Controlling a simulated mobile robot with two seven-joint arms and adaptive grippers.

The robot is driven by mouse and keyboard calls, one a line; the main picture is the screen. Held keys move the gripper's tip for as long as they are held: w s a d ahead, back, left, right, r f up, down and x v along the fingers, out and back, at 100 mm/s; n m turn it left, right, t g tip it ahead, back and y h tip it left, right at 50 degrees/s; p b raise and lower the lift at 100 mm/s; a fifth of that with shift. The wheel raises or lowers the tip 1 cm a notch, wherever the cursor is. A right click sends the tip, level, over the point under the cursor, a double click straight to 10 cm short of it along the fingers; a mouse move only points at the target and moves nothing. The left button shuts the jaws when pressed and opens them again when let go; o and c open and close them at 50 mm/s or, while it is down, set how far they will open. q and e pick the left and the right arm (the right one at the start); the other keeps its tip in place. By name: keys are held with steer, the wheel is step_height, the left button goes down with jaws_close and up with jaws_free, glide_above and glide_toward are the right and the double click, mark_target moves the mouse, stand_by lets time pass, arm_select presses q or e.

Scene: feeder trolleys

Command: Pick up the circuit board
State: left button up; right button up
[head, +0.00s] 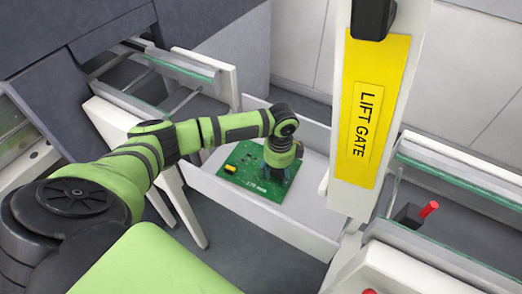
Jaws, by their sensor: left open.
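The circuit board (238,173) is a green square board with small parts on it and a yellow part near its left side. It lies flat in a white tray (262,220). My left gripper (280,179) points down over the right part of the board and hides some of it. Its fingers are small and dark here, and I cannot tell whether they touch the board. My left arm reaches in from the left. My right gripper is not in view.
A white post with a yellow "LIFT GATE" sign (372,110) stands just right of the tray. Metal rails (175,65) run at the upper left, and more rails (460,180) are at the right. A red-tipped black part (428,209) sits at the right.

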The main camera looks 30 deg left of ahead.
arm_select(q)
jaws_close()
